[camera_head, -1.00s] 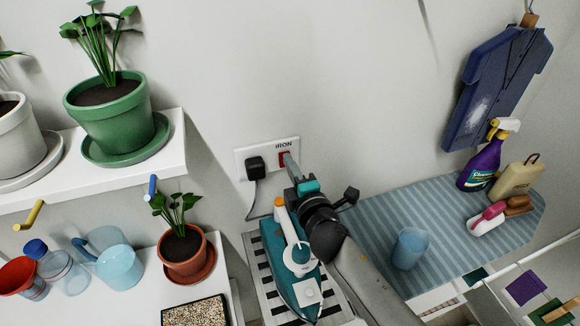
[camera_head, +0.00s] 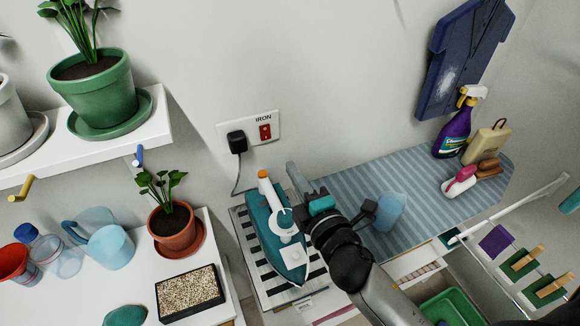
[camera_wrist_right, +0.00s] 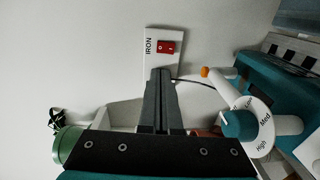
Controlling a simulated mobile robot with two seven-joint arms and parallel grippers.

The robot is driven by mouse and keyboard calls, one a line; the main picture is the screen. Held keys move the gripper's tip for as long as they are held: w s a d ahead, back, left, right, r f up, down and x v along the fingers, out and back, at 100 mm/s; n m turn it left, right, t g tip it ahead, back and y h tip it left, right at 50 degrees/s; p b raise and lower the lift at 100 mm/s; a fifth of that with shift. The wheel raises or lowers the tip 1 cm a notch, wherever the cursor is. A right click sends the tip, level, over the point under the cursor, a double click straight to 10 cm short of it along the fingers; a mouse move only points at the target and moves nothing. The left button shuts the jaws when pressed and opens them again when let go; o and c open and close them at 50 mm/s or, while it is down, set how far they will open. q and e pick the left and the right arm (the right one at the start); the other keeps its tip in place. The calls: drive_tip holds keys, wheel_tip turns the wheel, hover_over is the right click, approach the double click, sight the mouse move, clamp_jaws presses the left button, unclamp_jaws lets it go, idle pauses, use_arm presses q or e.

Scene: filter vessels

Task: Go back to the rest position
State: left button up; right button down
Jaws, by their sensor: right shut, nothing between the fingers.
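My right gripper (camera_head: 293,168) is shut and empty. In the head view its tip is just right of the teal iron (camera_head: 262,212), below the wall plate and apart from it. The wall plate (camera_head: 249,127) holds a red switch (camera_head: 265,132) under the label IRON and a black plug (camera_head: 237,143). In the right wrist view the shut fingers (camera_wrist_right: 160,75) point toward the red switch (camera_wrist_right: 166,48), and the iron's dial (camera_wrist_right: 247,125) is at the right. My left gripper is not in view.
The iron rests on a striped stand (camera_head: 246,245) beside the blue striped ironing board (camera_head: 345,179). A light blue cup (camera_head: 390,211) stands on the board near my right wrist. A white shelf (camera_head: 155,130) with potted plants is at the left.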

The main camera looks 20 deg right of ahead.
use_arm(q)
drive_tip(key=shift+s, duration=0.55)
